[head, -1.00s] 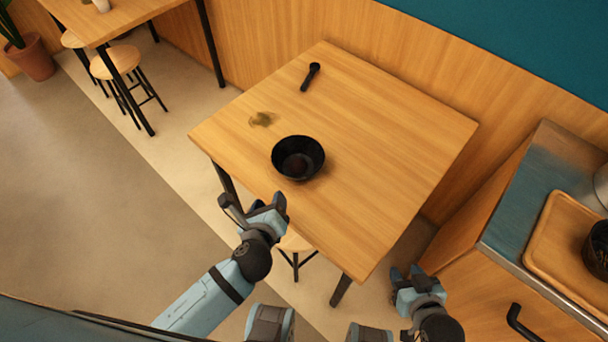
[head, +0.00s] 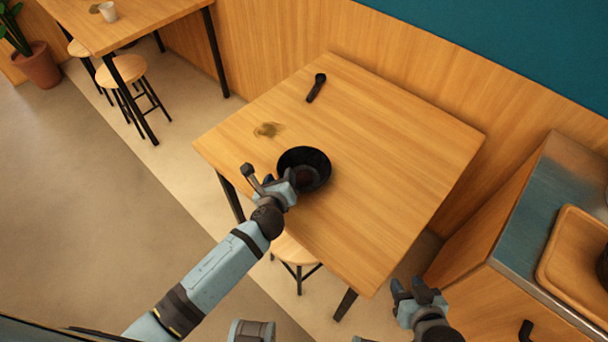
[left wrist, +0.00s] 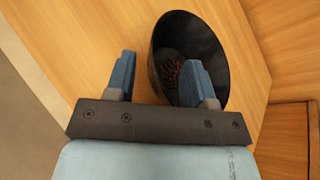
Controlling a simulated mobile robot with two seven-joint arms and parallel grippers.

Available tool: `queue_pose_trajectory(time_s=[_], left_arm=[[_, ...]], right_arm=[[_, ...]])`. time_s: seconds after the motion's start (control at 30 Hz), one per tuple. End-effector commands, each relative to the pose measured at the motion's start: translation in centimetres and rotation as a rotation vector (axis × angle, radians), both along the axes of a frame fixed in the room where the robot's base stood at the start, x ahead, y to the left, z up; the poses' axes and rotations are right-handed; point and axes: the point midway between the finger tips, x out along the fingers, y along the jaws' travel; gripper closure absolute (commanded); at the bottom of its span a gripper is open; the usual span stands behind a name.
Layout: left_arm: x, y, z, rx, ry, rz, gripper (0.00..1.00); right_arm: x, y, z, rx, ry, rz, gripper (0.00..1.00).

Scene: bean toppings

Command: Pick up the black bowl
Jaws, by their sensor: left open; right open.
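The black bowl (head: 316,164) stands upright on the wooden table (head: 400,170), near its front left part. Dark reddish beans (left wrist: 172,76) lie inside the bowl in the left wrist view, where the bowl (left wrist: 215,50) also shows. My left gripper (head: 284,183) is open at the bowl's near left rim. In the left wrist view one finger of the left gripper (left wrist: 157,80) appears over the bowl's inside and the other outside it, with the near wall between them. I cannot tell if they touch. My right gripper (head: 418,288) is open and empty, off the table's front right side.
A black spoon-like utensil (head: 316,88) and a brownish-green patch (head: 268,129) lie farther back on the table. A stool (head: 297,250) stands under the front edge. A counter with a wooden tray (head: 570,262) is at right. The table's right half is clear.

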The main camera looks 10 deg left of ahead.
Motion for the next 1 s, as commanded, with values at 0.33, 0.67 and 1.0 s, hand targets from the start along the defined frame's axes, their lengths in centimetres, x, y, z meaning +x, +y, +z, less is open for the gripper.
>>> queue_pose_trajectory(time_s=[0.33, 0.67, 1.0], left_arm=[[1.06, 0.09, -0.42, 0.0, 0.0, 0.001, 0.51], [1.04, 0.08, -0.42, 0.0, 0.0, 0.001, 1.0], [1.06, 0.07, -0.03, 0.0, -0.001, 0.0, 1.0]], right_arm=[[0.27, 0.19, 0.4, 0.006, -0.007, -0.001, 0.57], [0.29, 0.14, 0.38, 0.005, -0.009, -0.001, 0.57], [0.2, 0.02, 0.18, 0.002, -0.003, -0.002, 0.57]])
